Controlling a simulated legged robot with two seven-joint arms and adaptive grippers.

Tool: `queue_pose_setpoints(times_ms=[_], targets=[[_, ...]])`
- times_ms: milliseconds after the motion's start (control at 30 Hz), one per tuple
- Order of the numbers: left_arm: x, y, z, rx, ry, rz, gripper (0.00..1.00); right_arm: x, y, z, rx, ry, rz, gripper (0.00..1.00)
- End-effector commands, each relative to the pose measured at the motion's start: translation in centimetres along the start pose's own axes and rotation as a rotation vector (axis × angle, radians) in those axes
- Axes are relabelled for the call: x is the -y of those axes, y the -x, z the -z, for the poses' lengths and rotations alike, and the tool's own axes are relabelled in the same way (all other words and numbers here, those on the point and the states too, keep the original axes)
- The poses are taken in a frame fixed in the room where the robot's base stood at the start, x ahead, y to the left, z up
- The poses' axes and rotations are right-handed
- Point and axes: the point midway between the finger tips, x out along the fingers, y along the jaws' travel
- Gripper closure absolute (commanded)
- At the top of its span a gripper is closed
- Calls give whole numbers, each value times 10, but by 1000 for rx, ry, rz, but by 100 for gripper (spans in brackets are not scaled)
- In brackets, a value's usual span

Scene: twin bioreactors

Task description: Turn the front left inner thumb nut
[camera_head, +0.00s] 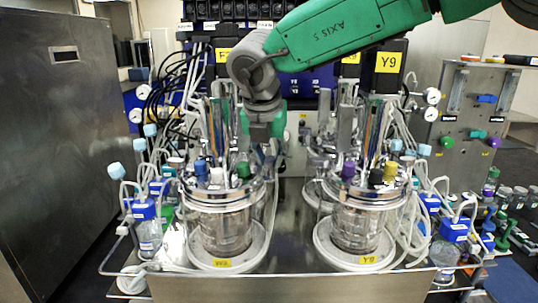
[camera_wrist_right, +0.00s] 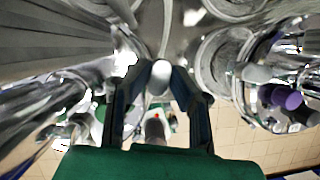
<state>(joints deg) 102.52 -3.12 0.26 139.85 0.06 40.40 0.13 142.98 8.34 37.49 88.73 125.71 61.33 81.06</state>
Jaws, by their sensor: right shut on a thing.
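The front left bioreactor (camera_head: 222,232) is a glass vessel with a shiny metal lid (camera_head: 205,187) bearing blue, white and green caps. My right gripper (camera_head: 259,150) points down at the inner, right side of this lid, behind the green cap. In the right wrist view its two dark fingers (camera_wrist_right: 161,80) close on a small rounded silver-white knob (camera_wrist_right: 160,73), which appears to be the inner thumb nut. In the head view the nut is hidden around the gripper and the lid fittings. My left gripper is not in view.
The front right bioreactor (camera_head: 356,228) stands beside it on the same steel bench (camera_head: 290,287). Tall metal columns, tubes and cables crowd the gripper. Blue-capped bottles (camera_head: 146,232) stand at the left. A large steel cabinet (camera_head: 58,130) fills the far left.

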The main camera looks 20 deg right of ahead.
Motion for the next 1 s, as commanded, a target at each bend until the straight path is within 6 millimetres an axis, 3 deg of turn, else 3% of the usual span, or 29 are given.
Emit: queue_pose_setpoints(times_ms=[500,1000], targets=[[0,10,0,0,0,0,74,-3,2,-1,2,-302,120,100],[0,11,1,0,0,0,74,-3,2,-2,3,-355,140,100]])
